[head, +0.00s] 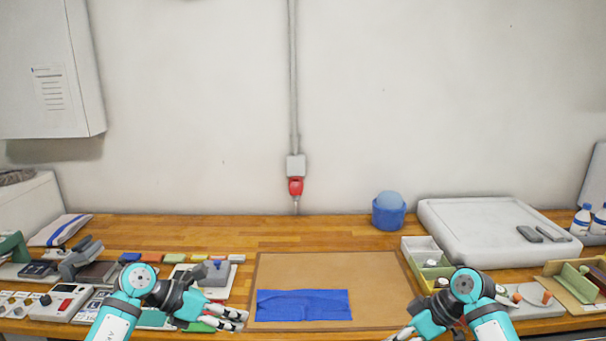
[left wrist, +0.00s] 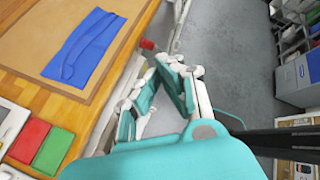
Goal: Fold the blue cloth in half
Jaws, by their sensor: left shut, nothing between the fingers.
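The blue cloth (head: 304,306) lies as a long strip on the front part of the brown mat (head: 335,268), with a raised crease running along it. It also shows in the left wrist view (left wrist: 80,55), lying flat with a lengthwise ridge. My left gripper (head: 241,320) is shut and empty, just left of the cloth and apart from it. In the left wrist view its fingers (left wrist: 172,72) are beyond the table's front edge, over the floor. My right gripper (head: 400,336) is at the bottom edge, right of the cloth; its fingertips are partly cut off.
Small boxes, coloured blocks and devices crowd the table left of the mat. A divided tray (head: 420,247), a blue tub (head: 388,216) and a large white case (head: 490,228) stand to the right. The back of the mat is clear.

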